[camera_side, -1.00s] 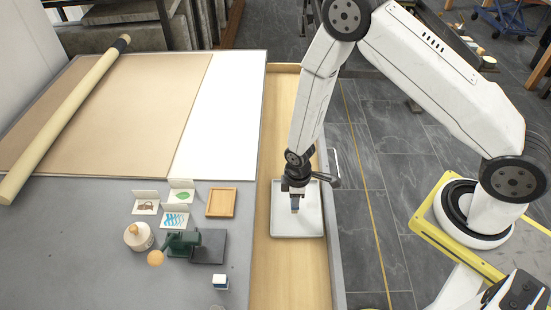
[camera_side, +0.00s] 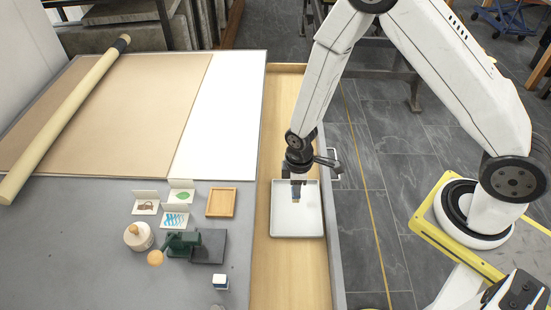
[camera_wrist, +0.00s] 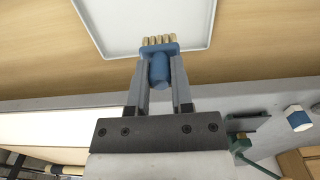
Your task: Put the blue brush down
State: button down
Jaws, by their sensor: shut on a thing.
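My gripper (camera_side: 296,188) is shut on the blue brush, pointing down over the white tray (camera_side: 312,229) in the open wooden drawer. In the wrist view, the brush's blue handle (camera_wrist: 160,70) is between the two fingers of my gripper (camera_wrist: 160,78). Its wide blue head and pale bristle tufts (camera_wrist: 158,40) stick out past the fingertips, over the edge of the white tray (camera_wrist: 118,55). In the side view the brush (camera_side: 296,196) shows only as a small blue and tan patch. I cannot tell whether the bristles touch the tray.
Left of the drawer (camera_side: 290,280), the grey table holds a small wooden tray (camera_side: 220,202), picture cards (camera_side: 174,217), a round jar (camera_side: 138,236), a green tool (camera_side: 182,242), a dark slab (camera_side: 208,246) and a blue-and-white block (camera_side: 220,282).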

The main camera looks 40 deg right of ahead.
jog(key=shift+a+r, duration=0.1)
jog(key=s+a+r, duration=0.9)
jog(key=a+r, duration=0.1)
jog(key=r, duration=0.4)
jog(key=shift+s+a, duration=0.35)
jog(key=shift+a, duration=0.05)
jog(key=shift+w+a+f, duration=0.95)
jog(key=shift+w+f, duration=0.6)
jog(key=shift+w, duration=0.5)
jog(key=shift+w+a+f, duration=0.95)
jog(key=shift+w+f, duration=0.65)
jog(key=shift+w, duration=0.45)
jog(key=shift+w+a+f, duration=0.95)
jog(key=shift+w+f, duration=0.6)
jog(key=shift+w, duration=0.5)
